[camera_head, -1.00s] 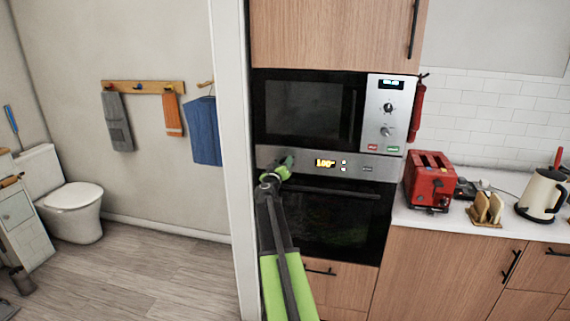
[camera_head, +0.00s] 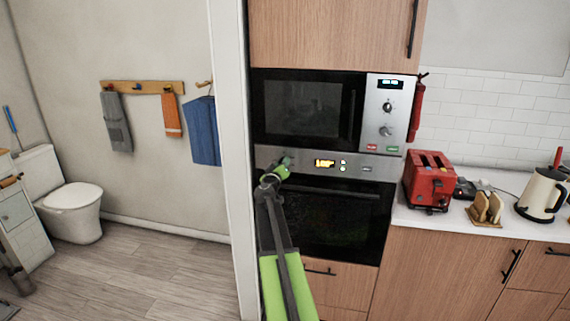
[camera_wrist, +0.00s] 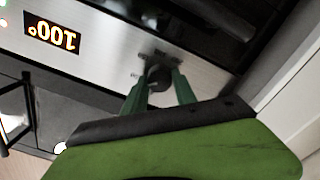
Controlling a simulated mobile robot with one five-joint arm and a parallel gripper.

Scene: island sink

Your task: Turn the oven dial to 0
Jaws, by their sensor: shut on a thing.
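The oven (camera_head: 330,215) is built into the cabinet below the microwave, with a silver control panel across its top. Its orange display (camera_head: 325,163) is lit; in the wrist view the display (camera_wrist: 50,35) appears upside down and seems to read 100°. The dark round oven dial (camera_wrist: 159,76) sits on the panel, with small markings around it. My gripper (camera_wrist: 160,88) has its two green fingers on either side of the dial and is shut on it. In the head view my gripper (camera_head: 284,165) is at the panel's left end and hides most of the dial.
The microwave (camera_head: 310,110) with its own knobs is directly above. A white wall edge (camera_head: 236,150) stands close to the left of my arm. A red toaster (camera_head: 430,180) and a kettle (camera_head: 541,194) stand on the counter at right.

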